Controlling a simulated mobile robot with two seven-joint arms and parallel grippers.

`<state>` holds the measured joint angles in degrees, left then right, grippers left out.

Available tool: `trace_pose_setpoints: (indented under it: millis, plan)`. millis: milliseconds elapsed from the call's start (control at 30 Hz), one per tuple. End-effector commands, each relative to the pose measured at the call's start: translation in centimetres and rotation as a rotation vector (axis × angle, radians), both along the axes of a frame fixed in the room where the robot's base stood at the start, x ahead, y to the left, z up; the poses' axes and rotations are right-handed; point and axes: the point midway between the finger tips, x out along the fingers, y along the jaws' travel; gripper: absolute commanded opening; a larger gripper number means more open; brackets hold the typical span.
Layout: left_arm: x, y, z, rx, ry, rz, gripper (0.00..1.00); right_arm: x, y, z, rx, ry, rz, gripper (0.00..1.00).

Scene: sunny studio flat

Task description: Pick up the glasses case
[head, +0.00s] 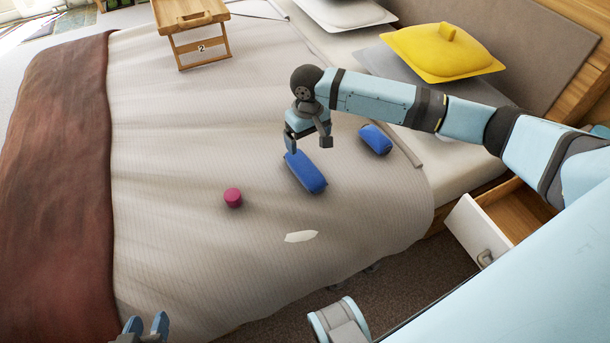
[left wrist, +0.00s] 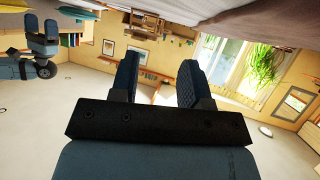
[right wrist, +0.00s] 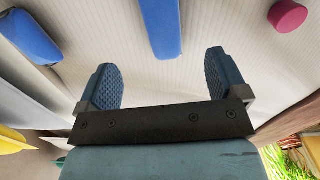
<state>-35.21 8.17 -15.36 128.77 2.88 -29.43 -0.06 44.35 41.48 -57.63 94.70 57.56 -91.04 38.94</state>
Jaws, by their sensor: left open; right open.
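A long blue case with rounded ends (head: 308,174), which looks like the glasses case, lies on the bed. A shorter, thicker blue object (head: 376,140) lies to its right, nearer the pillows. My right gripper (head: 308,146) is open just above the far end of the long case, and I see nothing between its fingers. In the right wrist view the long case (right wrist: 161,25) shows beyond the open fingers, and the other blue object (right wrist: 32,37) is at the upper left. My left gripper (head: 146,325) is open and empty at the bottom edge, away from both.
A dark pink cylinder (head: 233,198) and a flat white piece (head: 301,236) lie on the bed near the long case. A wooden bed tray (head: 194,42) stands at the back. A yellow cushion (head: 440,52) lies among the pillows. An open drawer (head: 478,232) juts out at right.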

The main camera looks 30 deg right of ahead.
Motion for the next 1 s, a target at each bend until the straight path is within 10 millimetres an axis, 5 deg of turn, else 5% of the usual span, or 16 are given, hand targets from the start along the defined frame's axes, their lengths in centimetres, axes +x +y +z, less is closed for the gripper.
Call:
trace_pose_setpoints:
  millis: [300,633,1000]
  plan:
    - [0.9,-0.9,1.1,-0.047,-0.081,-0.013,0.43,-0.1,0.0,-6.2,-0.001,0.004,-0.001,0.92]
    - [1.6,-1.8,2.7,-0.094,-0.166,-0.026,0.43,-0.1,0.0,-9.1,0.0,0.001,0.0,0.92]
    - [2.5,-3.6,6.9,-0.202,-0.343,-0.057,0.43,-0.4,0.1,-13.4,0.0,0.0,0.001,0.92]
